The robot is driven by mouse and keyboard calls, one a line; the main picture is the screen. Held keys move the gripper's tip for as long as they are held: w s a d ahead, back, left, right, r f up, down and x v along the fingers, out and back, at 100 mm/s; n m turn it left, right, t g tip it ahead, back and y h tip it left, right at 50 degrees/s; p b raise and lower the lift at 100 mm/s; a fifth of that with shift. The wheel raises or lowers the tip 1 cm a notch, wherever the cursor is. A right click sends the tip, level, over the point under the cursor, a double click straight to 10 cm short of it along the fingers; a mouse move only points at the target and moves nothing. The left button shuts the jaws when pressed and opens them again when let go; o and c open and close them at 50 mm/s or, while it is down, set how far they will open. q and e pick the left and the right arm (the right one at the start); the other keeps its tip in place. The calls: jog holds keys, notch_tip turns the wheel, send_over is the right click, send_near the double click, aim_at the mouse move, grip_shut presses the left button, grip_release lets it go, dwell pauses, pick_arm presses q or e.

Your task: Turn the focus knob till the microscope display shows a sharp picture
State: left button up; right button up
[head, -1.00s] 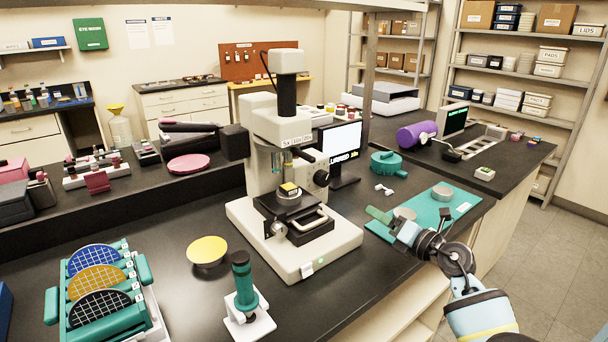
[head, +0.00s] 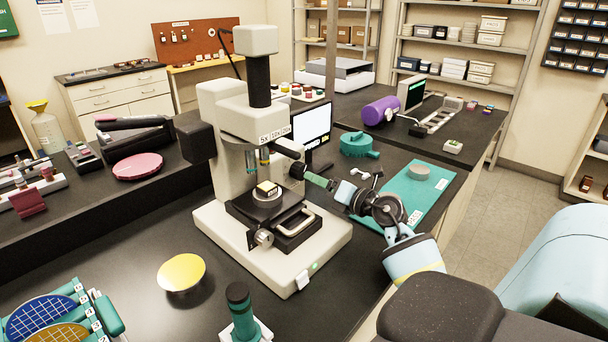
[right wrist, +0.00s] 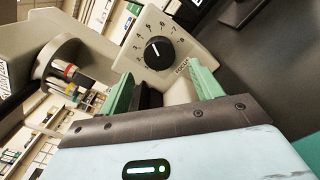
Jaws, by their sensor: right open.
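The white microscope (head: 228,130) stands on the dark bench, with a small sample on its stage (head: 268,192). Its display (head: 312,122) behind it looks pale; its lower part is partly covered and I cannot read its picture. A black knob with a white pointer (right wrist: 158,48) sits on a numbered dial in the right wrist view. My right gripper (head: 318,180) is at the microscope's right side, beside the knob. In the right wrist view its green fingers (right wrist: 162,88) are apart, short of the pointer knob, with a dark shape between them. My left gripper is out of view.
A teal mat (head: 425,190) with a grey disc lies right of the microscope. A yellow disc (head: 181,272) and a teal-handled tool (head: 240,310) stand in front. A teal pot (head: 358,145) and purple cylinder (head: 380,110) are behind.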

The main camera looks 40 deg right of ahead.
aim_at(303, 174)
jog(key=shift+w+a, duration=0.15)
jog(key=shift+w, duration=1.35)
jog(key=shift+w+a, duration=0.1)
jog(key=shift+w, duration=1.35)
jog(key=shift+c, duration=0.4)
jog(key=c, duration=0.9)
